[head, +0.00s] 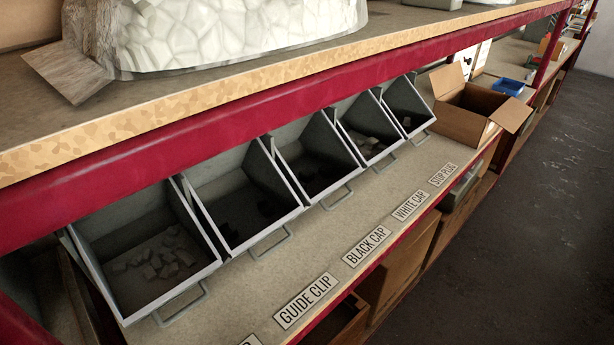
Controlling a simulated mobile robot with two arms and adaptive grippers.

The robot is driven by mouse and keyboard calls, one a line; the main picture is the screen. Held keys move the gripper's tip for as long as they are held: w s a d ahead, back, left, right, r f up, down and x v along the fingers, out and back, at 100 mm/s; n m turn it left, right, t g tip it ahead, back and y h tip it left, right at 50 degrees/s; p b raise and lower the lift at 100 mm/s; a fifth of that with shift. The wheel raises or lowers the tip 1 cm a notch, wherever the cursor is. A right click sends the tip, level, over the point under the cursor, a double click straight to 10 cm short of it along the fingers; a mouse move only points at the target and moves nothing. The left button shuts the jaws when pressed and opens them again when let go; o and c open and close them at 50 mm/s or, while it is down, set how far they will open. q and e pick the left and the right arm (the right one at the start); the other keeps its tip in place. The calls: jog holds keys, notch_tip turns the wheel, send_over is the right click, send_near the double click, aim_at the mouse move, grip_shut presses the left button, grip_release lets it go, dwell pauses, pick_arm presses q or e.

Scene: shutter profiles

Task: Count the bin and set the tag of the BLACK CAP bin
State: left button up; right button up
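The BLACK CAP label (367,246) lies on the shelf board in front of a row of grey tilted bins. By order along the row, the third bin from the left (341,190) matches it. That bin holds a few dark pieces (318,172), deep in shadow, so I cannot count them. The second bin (283,218) also holds dark pieces, by the GUIDE CLIP label (305,300). I can make out no tag apart from the labels. Neither of my grippers is in view.
The leftmost bin (206,276) holds grey pieces, the fourth (383,157) whitish ones. WHITE CAP (410,206) and STOP PLUG (443,174) labels lie further right. An open cardboard box (465,124) stands beyond the bins. A red beam (200,120) overhangs them. The dark floor (530,220) is clear.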

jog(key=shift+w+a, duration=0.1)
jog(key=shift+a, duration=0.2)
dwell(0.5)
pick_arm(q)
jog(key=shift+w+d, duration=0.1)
